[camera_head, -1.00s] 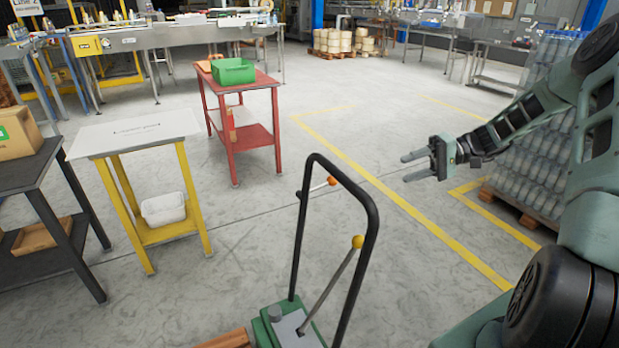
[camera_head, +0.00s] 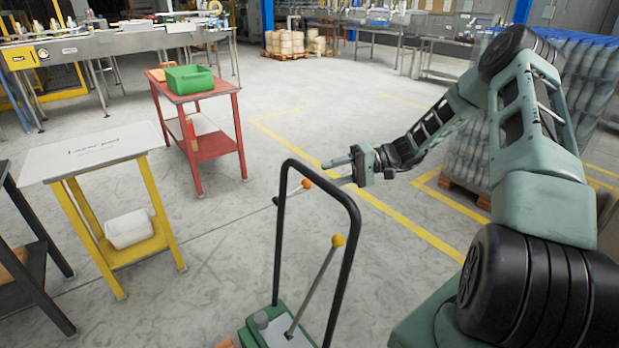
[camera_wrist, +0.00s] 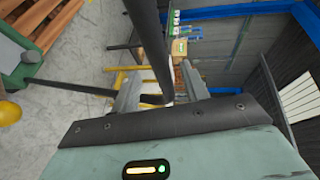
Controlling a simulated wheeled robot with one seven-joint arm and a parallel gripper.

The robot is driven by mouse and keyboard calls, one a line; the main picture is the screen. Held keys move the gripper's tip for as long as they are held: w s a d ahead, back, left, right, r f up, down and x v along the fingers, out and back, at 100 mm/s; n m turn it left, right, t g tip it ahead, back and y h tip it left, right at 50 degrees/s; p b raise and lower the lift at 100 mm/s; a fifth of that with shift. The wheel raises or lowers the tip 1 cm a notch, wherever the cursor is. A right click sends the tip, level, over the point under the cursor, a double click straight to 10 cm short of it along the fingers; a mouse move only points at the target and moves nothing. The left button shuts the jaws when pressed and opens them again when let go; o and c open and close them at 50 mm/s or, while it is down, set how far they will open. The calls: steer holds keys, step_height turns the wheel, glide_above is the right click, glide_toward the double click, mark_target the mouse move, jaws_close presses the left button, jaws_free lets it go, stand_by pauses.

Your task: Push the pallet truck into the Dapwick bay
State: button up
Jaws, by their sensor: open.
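The pallet truck (camera_head: 262,322) is at the bottom middle of the head view, with a green body and a tall black looped handle (camera_head: 346,262). Two levers, one orange-tipped and one yellow-tipped, show within the loop. My gripper (camera_head: 335,172) is open, near the handle's upper right corner, fingers pointing left. In the wrist view the black handle bar (camera_wrist: 148,40) appears between the two open fingers (camera_wrist: 160,85); contact cannot be told. The green body (camera_wrist: 22,58) is at the left there. Yellow floor lines (camera_head: 395,215) mark floor areas; no Dapwick label is readable.
A yellow-legged table (camera_head: 95,155) and a red table (camera_head: 215,145) stand left. A pallet of wrapped bottles (camera_head: 485,125) stands right, behind my arm. Steel conveyors (camera_head: 110,45) line the back. The floor between the red table and the bottles is clear.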

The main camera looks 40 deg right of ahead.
mark_target(311, 180)
steer(key=p+x, duration=0.1)
steer(key=x, duration=0.5)
steer(key=shift+w+a+f, duration=0.1)
steer(key=shift+a, duration=0.15)
jaws_close()
